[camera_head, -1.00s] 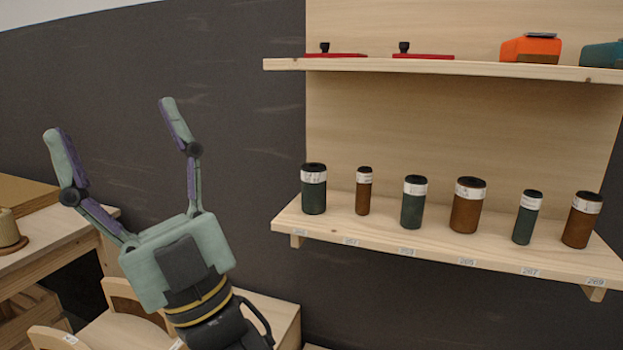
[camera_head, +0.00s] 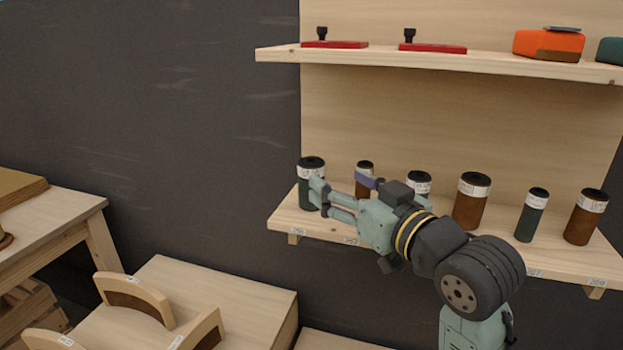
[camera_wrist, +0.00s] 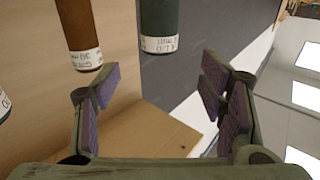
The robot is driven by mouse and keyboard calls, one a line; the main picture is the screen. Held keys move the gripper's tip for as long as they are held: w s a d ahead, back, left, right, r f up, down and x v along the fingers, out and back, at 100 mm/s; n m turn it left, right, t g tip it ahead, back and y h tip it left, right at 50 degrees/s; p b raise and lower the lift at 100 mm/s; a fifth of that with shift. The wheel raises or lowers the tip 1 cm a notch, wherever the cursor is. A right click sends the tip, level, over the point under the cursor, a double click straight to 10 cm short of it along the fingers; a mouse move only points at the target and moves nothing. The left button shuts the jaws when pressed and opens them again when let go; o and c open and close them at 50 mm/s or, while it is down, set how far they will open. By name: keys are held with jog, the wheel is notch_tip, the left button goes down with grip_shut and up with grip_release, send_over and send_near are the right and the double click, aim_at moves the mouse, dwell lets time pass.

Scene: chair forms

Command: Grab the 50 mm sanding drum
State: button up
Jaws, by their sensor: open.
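Several sanding drums, green or brown with white labels and dark tops, stand upright in a row on the lower shelf (camera_head: 400,230). The label sizes are too small to read, so I cannot tell which is the 50 mm one. My gripper (camera_head: 340,190) is open and empty, pointing left at the leftmost green drum (camera_head: 308,172); a finger partly covers that drum. A brown drum (camera_head: 364,168) is partly hidden behind the gripper. The wrist view appears upside down: a green drum (camera_wrist: 159,25) lies ahead between the finger lines, with a brown drum (camera_wrist: 84,30) to its left.
Another green drum (camera_head: 418,181) is partly hidden behind my gripper, and a wide brown drum (camera_head: 470,203) stands close to my wrist. An upper shelf (camera_head: 420,66) holds red and orange items above. Wooden chair parts (camera_head: 135,295) lie lower left. Open space is left of the shelf.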

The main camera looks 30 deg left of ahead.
aim_at(319, 169)
jog(key=p+x, duration=0.3)
jog(key=x, duration=0.7)
jog(key=shift+a, duration=0.15)
jog(key=shift+c, duration=0.4)
jog(key=c, duration=1.3)
